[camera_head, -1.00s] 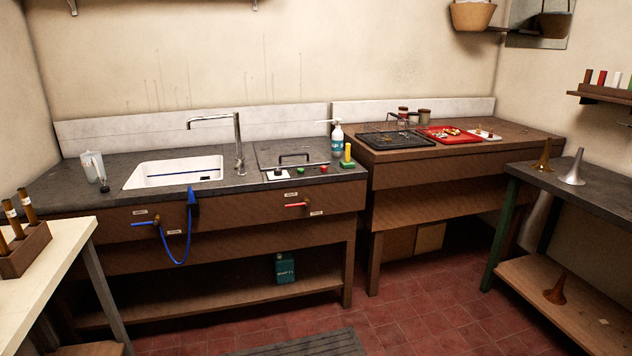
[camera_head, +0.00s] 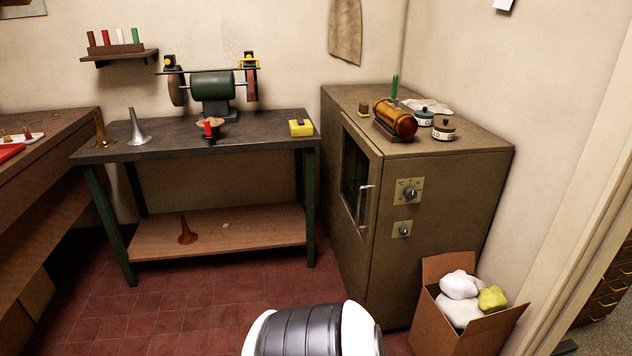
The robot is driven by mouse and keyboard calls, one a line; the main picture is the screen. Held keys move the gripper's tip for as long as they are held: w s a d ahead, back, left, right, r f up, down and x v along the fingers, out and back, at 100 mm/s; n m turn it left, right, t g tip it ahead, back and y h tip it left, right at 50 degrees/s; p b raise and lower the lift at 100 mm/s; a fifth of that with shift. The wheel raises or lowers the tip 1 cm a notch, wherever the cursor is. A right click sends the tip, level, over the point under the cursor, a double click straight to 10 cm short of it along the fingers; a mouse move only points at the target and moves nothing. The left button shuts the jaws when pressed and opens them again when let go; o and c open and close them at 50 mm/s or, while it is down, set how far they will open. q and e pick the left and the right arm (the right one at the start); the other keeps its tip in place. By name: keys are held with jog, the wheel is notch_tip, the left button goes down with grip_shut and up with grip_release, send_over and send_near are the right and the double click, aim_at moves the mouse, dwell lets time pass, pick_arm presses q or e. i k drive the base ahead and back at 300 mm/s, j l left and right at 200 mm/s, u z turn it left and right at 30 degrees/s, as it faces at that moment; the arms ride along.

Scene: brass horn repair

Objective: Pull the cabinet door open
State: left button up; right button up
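The brown cabinet (camera_head: 450,220) stands against the back right corner. Its door (camera_head: 374,150), with a dark glass pane, is on its left-facing side and appears shut or nearly so; I cannot tell which. A silver upright bar handle (camera_head: 364,207) is fixed on the door near its front edge. Two brass-coloured plates with knobs, an upper one (camera_head: 408,192) and a lower one (camera_head: 402,229), are on the cabinet's front-facing side. Neither of my grippers is in view. A white and dark grey rounded part at the bottom middle looks like part of my own arm.
A workbench (camera_head: 215,143) with a green grinder (camera_head: 212,86) stands left of the cabinet. A cardboard box (camera_head: 455,325) of white and yellow cloths sits at the cabinet's front right. Jars and an amber cylinder (camera_head: 396,117) are on top. Red floor (camera_head: 200,300) before the door is clear.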

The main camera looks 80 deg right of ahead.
aim_at(357, 244)
jog(key=z, duration=3)
